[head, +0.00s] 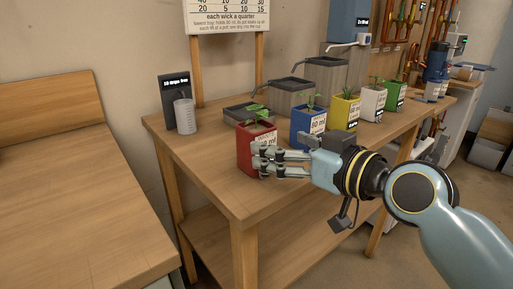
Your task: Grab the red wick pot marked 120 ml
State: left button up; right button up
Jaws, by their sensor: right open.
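The red wick pot (245,152) stands upright near the front left of the wooden table, with a small green plant in it. Its white label shows only in part; the number is hidden or too small to read. My right gripper (258,163) is open, its fingers pointing left at the pot's right front side. The fingers overlap the pot's lower right part in the picture; I cannot tell whether they touch it. My left gripper is not in view.
A blue pot (301,128), yellow pot (344,112), white pot (372,102) and green pot (395,95) stand in a row to the right. A grey cylinder (185,115) stands at the back left. Bare tabletop (205,165) lies left of the red pot.

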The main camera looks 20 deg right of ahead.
aim_at(256, 135)
jog(key=x, duration=0.8)
jog(key=shift+a, duration=0.15)
jog(key=shift+r, duration=0.1)
jog(key=c, duration=1.3)
jog(key=shift+c, duration=0.5)
jog(key=shift+r, duration=0.15)
